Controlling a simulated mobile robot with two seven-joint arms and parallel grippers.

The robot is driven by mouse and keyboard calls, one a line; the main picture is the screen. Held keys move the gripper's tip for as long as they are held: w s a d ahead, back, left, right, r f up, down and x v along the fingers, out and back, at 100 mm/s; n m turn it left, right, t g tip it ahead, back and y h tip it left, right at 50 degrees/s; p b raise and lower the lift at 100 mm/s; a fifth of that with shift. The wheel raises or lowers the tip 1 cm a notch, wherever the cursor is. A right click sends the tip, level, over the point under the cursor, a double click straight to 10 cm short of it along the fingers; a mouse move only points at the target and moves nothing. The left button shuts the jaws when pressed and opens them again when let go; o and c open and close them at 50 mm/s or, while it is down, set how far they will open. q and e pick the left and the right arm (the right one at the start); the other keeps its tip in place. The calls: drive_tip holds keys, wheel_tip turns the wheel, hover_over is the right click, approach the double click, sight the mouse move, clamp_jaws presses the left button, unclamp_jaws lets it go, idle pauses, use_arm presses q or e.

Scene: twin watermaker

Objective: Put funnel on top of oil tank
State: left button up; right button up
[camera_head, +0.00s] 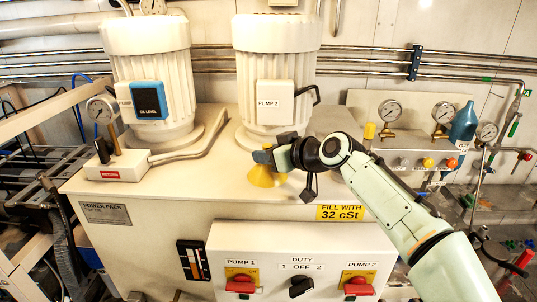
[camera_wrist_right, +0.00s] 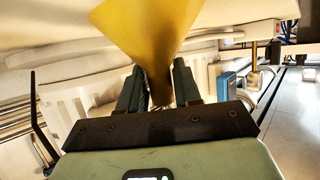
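The yellow funnel (camera_head: 262,177) is at my right gripper (camera_head: 268,157), over the front part of the cream oil tank's top (camera_head: 205,172). In the right wrist view, the funnel (camera_wrist_right: 150,28) has its narrow end between the two fingers of the gripper (camera_wrist_right: 158,88), which appear closed on it. Its wide part extends beyond the fingertips. I cannot tell whether the funnel touches the tank top. The gripper and its fingers partly cover the funnel in the head view. My left gripper is not in view.
Two large cream pump motors (camera_head: 150,80) (camera_head: 277,75) stand on the tank behind the gripper. A switch panel (camera_head: 300,262) projects below.

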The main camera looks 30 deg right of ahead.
drive_tip(key=shift+o, duration=1.2)
drive_tip(key=shift+s, duration=0.25)
drive_tip(key=shift+s+r, duration=0.1)
drive_tip(key=shift+s, duration=0.1)
drive_tip(key=shift+w+r, duration=0.1)
drive_tip(key=shift+w, duration=0.05)
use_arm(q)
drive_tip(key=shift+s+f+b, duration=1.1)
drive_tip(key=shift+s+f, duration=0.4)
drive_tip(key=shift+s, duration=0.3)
use_arm(e)
drive_tip(key=v, duration=1.2)
